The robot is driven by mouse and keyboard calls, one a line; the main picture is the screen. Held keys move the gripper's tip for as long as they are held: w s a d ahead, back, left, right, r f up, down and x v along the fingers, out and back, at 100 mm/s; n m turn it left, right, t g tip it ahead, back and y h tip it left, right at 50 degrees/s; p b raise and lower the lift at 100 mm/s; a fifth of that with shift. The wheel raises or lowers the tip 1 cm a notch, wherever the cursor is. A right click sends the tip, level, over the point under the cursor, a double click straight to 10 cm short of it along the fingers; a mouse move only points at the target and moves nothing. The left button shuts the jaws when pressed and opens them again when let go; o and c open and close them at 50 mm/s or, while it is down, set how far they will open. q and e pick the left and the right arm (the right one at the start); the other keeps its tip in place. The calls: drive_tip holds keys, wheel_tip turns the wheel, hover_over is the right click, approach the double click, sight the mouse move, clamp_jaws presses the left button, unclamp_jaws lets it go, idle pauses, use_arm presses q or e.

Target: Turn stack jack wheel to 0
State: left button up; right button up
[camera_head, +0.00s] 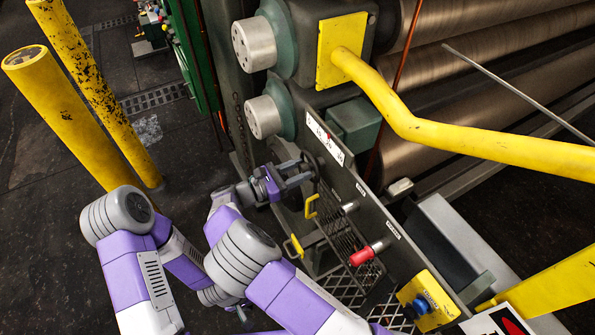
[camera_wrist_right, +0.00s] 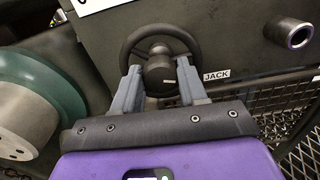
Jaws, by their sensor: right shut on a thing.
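The stack jack wheel (camera_wrist_right: 133,43) is a dark round handwheel on a grey panel in the right wrist view, beside a white JACK label (camera_wrist_right: 216,75). Its hub (camera_wrist_right: 160,72) carries a short white mark at the lower right. My right gripper (camera_wrist_right: 160,76) is shut on the wheel, with one grey finger on each side of the hub. In the head view my right gripper (camera_head: 296,172) is at the machine's side panel and mostly hides the wheel. A white scale plate (camera_head: 325,138) with a red pointer is above it. My left gripper does not show clearly.
Yellow handles (camera_head: 311,206), a red-gripped lever (camera_head: 366,254) and a yellow box with a blue button (camera_head: 421,305) lie along the panel. A thick yellow rail (camera_head: 450,135) crosses in front of the rollers. Yellow posts (camera_head: 60,110) stand at left on dark floor.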

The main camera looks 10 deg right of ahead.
drive_tip(key=shift+m+b, duration=0.45)
drive_tip(key=shift+m, duration=1.15)
drive_tip(key=o, duration=1.1)
drive_tip(key=shift+c, duration=0.2)
drive_tip(key=v, duration=0.7)
drive_tip(key=shift+a, duration=0.3)
drive_tip(key=shift+s, duration=0.15)
